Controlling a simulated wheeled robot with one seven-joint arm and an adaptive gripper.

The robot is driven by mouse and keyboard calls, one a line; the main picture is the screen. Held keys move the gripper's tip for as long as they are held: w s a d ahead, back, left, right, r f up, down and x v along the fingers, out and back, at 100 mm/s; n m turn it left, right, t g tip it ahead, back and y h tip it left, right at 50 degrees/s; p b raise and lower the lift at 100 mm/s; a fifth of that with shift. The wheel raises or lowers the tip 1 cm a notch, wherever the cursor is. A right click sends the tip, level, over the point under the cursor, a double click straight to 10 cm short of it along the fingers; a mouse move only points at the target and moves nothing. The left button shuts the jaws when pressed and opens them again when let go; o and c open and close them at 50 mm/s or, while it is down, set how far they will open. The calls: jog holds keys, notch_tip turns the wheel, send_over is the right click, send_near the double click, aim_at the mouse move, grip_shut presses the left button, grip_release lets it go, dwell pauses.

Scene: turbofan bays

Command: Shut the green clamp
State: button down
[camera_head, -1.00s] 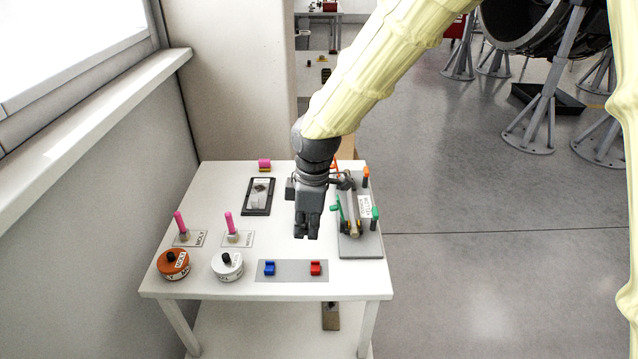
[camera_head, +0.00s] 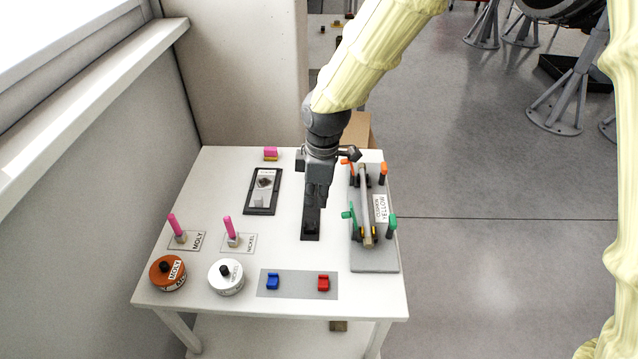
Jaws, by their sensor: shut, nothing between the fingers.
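The green clamp (camera_head: 349,215) is on the near half of a grey fixture plate (camera_head: 375,262) at the table's right side. Its green-tipped lever leans up and left beside a long bar (camera_head: 366,205). A green-topped post (camera_head: 391,221) stands on the bar's right side. I cannot tell for sure whether the clamp is open or shut. My gripper (camera_head: 317,204) points down, shut and empty, left of the fixture and apart from the green lever. It hides part of a narrow black tray (camera_head: 310,232) behind and below it.
Orange-tipped parts (camera_head: 383,172) stand on the fixture's far half, near a label (camera_head: 381,208). Left are a dark-framed tray (camera_head: 262,206), two pink-handled brushes (camera_head: 175,223), an orange jar (camera_head: 167,275) and a white jar (camera_head: 226,276). Blue (camera_head: 272,282) and red (camera_head: 323,283) pieces lie in front.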

aim_at(349, 217)
notch_tip(349, 217, down, 7)
jog(key=w+p, duration=0.2)
jog(key=d, duration=0.2)
jog(key=d+r+p, duration=0.1)
jog(key=shift+s+d, duration=0.15)
jog(key=shift+s, duration=0.1)
jog(key=shift+w, duration=0.1)
jog(key=shift+r+y, duration=0.15)
jog(key=shift+y, duration=0.15)
